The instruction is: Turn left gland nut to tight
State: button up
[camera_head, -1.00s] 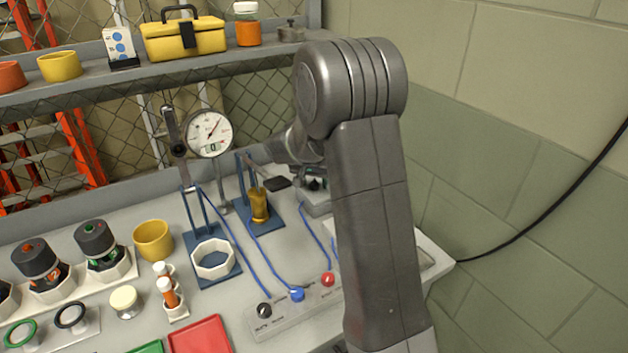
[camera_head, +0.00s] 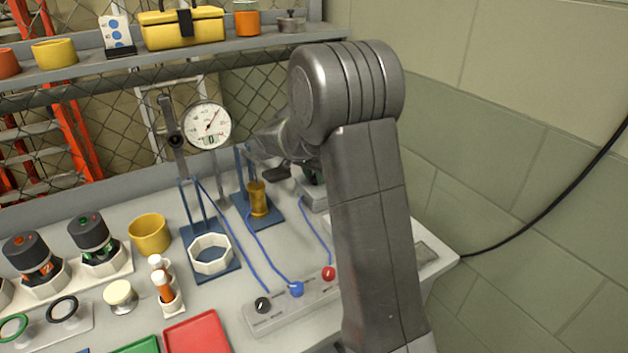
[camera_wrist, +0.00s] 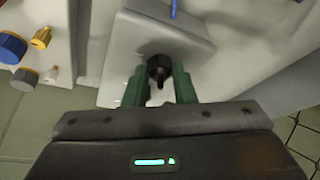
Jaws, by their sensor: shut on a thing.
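A black gland nut (camera_wrist: 159,66) stands on a pale grey block (camera_wrist: 185,42) in the wrist view. My gripper (camera_wrist: 160,78) has its two green fingers shut on the nut, one on each side. A thin dark stem shows below the nut, between the fingers. Only this one nut is clear to see, and its turn angle cannot be read. In the head view my arm hides most of the gripper and the nut. Part of the grey block (camera_head: 314,197) shows just left of my arm.
A dial gauge (camera_head: 207,125) on a stand, a blue stand with a brass cylinder (camera_head: 258,199) and a white ring (camera_head: 211,255) are left of my arm. Blue cables run to a button strip (camera_head: 296,302). A wall stands close on the right.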

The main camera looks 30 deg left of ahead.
jog(key=m+h, duration=0.1)
jog(key=m, duration=0.1)
jog(key=m+h+b, duration=0.1)
jog(key=m, duration=0.2)
jog(key=shift+a+m, duration=0.2)
jog(key=shift+m, duration=0.1)
jog(key=m+h, duration=0.1)
jog(key=m, duration=0.1)
jog(key=m+g+p, duration=0.1)
jog(key=m, duration=0.2)
jog(key=shift+w+a+m+g+h, duration=0.2)
jog(key=shift+m+g+h, duration=0.1)
jog(key=shift+h, duration=0.1)
jog(key=o, duration=1)
jog(key=shift+r, duration=0.1)
jog(key=v, duration=1.2)
jog(key=shift+w, duration=0.1)
jog(key=x, duration=1.2)
jog(key=shift+d, duration=0.1)
